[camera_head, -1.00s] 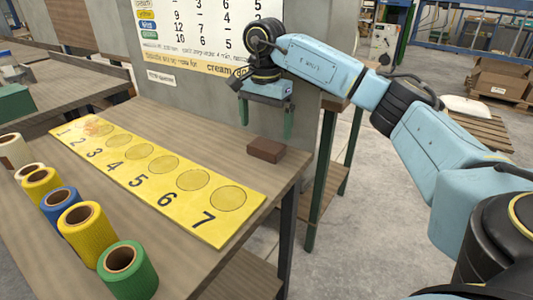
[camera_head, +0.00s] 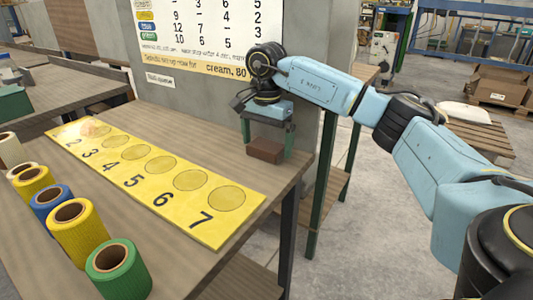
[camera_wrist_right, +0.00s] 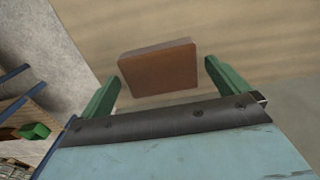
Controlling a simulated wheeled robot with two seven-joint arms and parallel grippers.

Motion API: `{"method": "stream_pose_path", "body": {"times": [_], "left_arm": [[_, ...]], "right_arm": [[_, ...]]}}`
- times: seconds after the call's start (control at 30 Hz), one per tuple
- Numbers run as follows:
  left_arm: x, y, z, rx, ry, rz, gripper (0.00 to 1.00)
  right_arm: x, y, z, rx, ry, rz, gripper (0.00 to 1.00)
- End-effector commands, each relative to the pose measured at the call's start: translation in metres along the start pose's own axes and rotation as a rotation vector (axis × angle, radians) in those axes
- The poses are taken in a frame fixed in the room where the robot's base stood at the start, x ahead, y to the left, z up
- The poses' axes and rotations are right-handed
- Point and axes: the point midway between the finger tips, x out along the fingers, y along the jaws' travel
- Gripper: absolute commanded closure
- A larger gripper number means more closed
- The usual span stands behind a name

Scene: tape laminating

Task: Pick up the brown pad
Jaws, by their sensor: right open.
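The brown pad (camera_head: 265,151) is a small block lying on the wooden table, near its right edge. In the right wrist view the pad (camera_wrist_right: 159,69) lies between and just beyond the tips of the two green fingers. My right gripper (camera_head: 268,146) is open and points down, with its fingers on either side of the pad. In the right wrist view the open gripper (camera_wrist_right: 160,78) has gaps between its fingers and the pad. My left gripper is not in view.
A yellow numbered board (camera_head: 150,175) with circles lies left of the pad. Several coloured tape rolls (camera_head: 78,232) stand along the front left of the table. A grey panel (camera_head: 310,90) with a printed chart (camera_head: 210,35) rises behind the table.

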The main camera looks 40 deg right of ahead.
Motion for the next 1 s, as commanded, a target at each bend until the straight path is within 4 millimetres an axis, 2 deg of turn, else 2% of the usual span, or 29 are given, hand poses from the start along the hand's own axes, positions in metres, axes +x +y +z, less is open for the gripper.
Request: {"method": "stream_pose_path", "body": {"times": [0.3,0.63,1.0], "left_arm": [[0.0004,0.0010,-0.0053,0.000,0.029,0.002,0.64],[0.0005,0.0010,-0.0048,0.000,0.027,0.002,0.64],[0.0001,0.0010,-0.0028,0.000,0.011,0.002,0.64]], "right_arm": [[0.0022,0.0002,0.0000,0.000,0.000,0.000,0.00],[0.0022,0.0002,0.0000,0.000,0.000,0.001,0.41],[-0.0008,0.0000,0.0001,0.000,0.000,0.000,0.41]]}}
